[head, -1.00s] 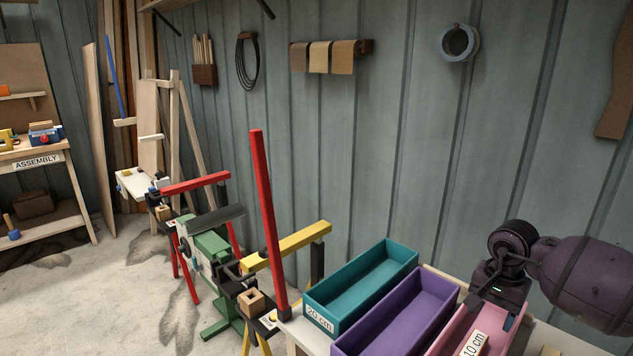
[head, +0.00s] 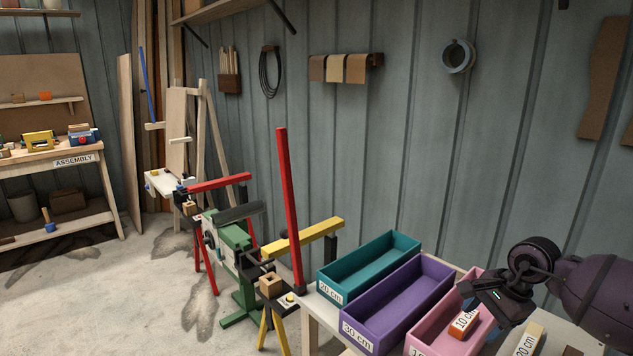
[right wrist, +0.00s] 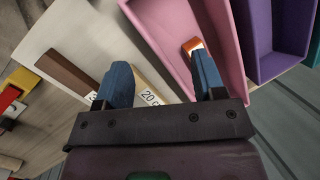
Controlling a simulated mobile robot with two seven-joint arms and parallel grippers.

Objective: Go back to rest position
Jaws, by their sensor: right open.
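My right gripper (head: 487,303) is at the right of the head view, above the pink bin (head: 415,338). In the right wrist view my right gripper (right wrist: 160,62) has its two blue fingers spread wide apart, with nothing held between them. A short orange block (head: 455,329) with a white "10 cm" label lies in the pink bin. The orange block also shows in the right wrist view (right wrist: 190,44), next to one fingertip and partly hidden by it. My left gripper is not in view.
A purple bin (head: 350,318) and a teal bin (head: 326,276) stand beside the pink one. A pale "20 cm" piece (head: 531,337) lies on the bench to its right. A stand with a red upright bar (head: 287,205) is left of the bins. Open floor lies farther left.

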